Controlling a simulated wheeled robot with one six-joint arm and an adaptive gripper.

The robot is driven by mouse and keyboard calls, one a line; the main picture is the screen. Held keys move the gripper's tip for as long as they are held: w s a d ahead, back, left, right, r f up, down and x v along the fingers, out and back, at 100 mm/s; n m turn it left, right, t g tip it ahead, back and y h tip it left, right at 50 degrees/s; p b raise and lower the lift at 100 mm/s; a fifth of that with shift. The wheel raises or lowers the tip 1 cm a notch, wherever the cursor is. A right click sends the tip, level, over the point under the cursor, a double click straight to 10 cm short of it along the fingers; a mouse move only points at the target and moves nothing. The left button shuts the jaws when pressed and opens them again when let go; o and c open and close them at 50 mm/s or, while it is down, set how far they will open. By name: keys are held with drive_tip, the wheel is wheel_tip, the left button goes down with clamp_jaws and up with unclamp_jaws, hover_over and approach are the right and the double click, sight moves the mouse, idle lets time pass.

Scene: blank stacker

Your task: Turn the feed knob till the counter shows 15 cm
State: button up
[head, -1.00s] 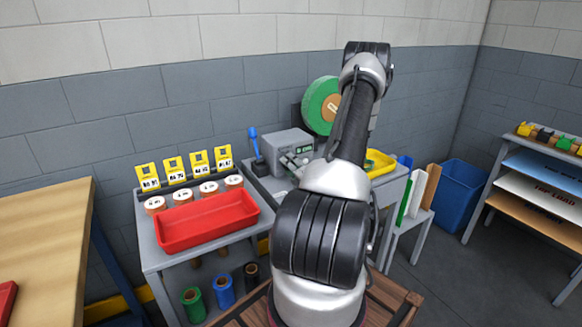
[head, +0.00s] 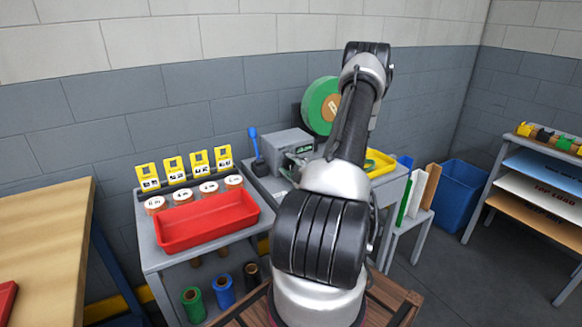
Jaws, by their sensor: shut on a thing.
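The grey feed machine (head: 287,142) stands on the bench behind my arm, with a small green counter display (head: 303,149) on its front. The digits are too small to read. My gripper (head: 298,163) shows only in part, at the machine's front just left of my forearm. It is shut at the place of the feed knob. The knob itself is hidden by the gripper and arm.
A green reel (head: 320,105) stands behind my arm. A red tray (head: 207,222) and white-topped rolls (head: 208,187) sit on the left table. A yellow tray (head: 379,163) is to the right, with a blue bin (head: 462,192) beyond.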

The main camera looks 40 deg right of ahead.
drive_tip(key=shift+f+m, duration=0.1)
drive_tip(key=shift+m, duration=0.4)
drive_tip(key=o, duration=1)
drive_tip(key=v, duration=1.2)
